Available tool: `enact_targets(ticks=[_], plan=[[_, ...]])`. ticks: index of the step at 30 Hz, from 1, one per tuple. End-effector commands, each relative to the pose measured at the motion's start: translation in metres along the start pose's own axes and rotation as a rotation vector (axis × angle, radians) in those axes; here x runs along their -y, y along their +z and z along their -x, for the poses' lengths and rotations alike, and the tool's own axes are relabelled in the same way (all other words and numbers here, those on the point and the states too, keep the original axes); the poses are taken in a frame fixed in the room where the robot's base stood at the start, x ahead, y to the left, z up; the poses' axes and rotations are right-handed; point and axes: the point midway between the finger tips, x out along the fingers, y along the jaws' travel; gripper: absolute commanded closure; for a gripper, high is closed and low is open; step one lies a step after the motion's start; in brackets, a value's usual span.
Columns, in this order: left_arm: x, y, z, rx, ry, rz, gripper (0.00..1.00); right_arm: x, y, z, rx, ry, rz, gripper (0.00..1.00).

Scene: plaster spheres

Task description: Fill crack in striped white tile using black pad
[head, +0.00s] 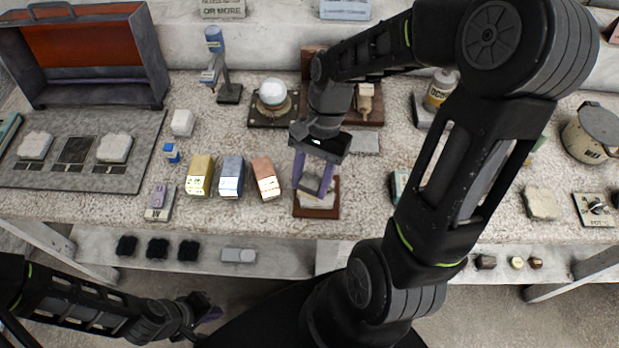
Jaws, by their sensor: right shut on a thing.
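My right gripper (313,186) points down with its purple fingers over a pale block (318,202) on a brown base near the table's front edge. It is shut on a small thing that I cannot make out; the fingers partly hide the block. Black pads (158,249) lie in a row on the shelf below the table, at the left. White tiles sit on the grey board at the left (34,145) and (114,148), and another pale tile (542,203) lies at the right. Stripes or a crack are too small to tell. My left gripper (207,311) is low at the left, away from the table; its jaws are unclear.
Yellow, blue and orange blocks (231,177) stand left of my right gripper. A white sphere (272,92) rests on a dark stand behind them. An open grey case (85,60) stands at the back left. A lidded pot (595,130) stands at the far right.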

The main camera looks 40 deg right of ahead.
Motion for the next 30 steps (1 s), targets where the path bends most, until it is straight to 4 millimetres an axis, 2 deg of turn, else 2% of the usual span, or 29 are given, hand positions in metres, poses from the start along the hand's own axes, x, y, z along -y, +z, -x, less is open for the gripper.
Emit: enact_targets(ticks=[9,24,30], plan=[[-0.002,0.0,0.004,0.0,0.0,0.0,1.0,-0.014,0.001,0.001,0.001,0.002,-0.001,0.88],[-0.001,0.0,0.004,0.0,0.0,0.0,1.0,-0.013,0.0,0.0,0.0,0.001,-0.001,0.88],[-0.002,0.0,0.005,0.0,0.0,0.0,1.0,-0.004,0.0,0.001,0.0,0.001,0.001,0.88]])
